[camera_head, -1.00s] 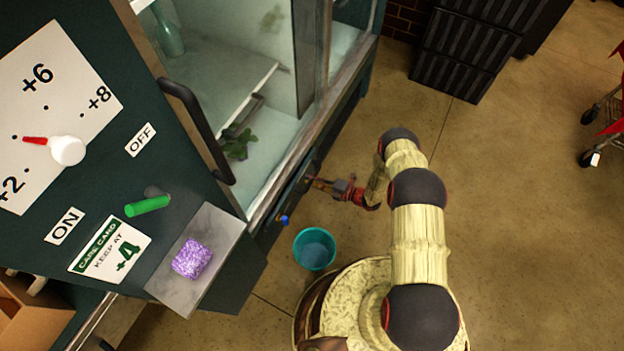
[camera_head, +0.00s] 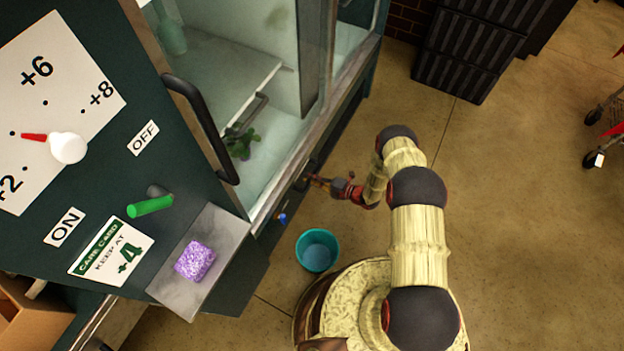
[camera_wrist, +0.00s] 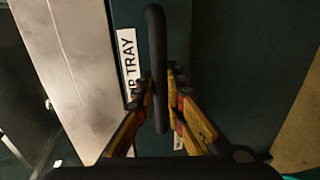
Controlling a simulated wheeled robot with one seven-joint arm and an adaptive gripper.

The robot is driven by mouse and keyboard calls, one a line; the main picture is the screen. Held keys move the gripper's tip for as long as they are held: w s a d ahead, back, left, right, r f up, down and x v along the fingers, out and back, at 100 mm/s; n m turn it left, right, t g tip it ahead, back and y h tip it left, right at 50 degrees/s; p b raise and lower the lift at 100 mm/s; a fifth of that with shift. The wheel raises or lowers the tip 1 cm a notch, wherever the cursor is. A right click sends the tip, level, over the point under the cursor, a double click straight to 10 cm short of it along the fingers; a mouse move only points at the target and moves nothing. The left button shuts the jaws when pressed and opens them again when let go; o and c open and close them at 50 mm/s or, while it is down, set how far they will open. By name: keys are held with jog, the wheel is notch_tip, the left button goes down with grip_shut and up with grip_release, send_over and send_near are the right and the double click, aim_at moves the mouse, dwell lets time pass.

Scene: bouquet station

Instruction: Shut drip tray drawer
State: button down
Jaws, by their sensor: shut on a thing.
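The drip tray drawer is low on the dark green cabinet, with a white label reading "TRAY" (camera_wrist: 128,60) on its front in the wrist view. Its long black handle (camera_wrist: 156,50) stands upright in that view, between my fingers. My gripper (camera_wrist: 161,88) is shut on the handle, one orange-and-red finger on each side. In the head view my gripper (camera_head: 315,180) reaches the cabinet's lower front from the right. The handle is small and dark there. I cannot tell how far the drawer stands out.
A teal bucket (camera_head: 317,250) stands on the floor below my gripper, near my base. A small blue knob (camera_head: 282,217) sticks out beside the drawer. A purple sponge (camera_head: 195,261) lies on a grey ledge (camera_head: 228,236).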

jog(key=c, duration=1.8)
grip_release()
jog(key=shift+w+a, duration=0.15)
jog(key=shift+a, duration=0.05)
jog(key=shift+d, duration=0.1)
jog(key=v, duration=1.2)
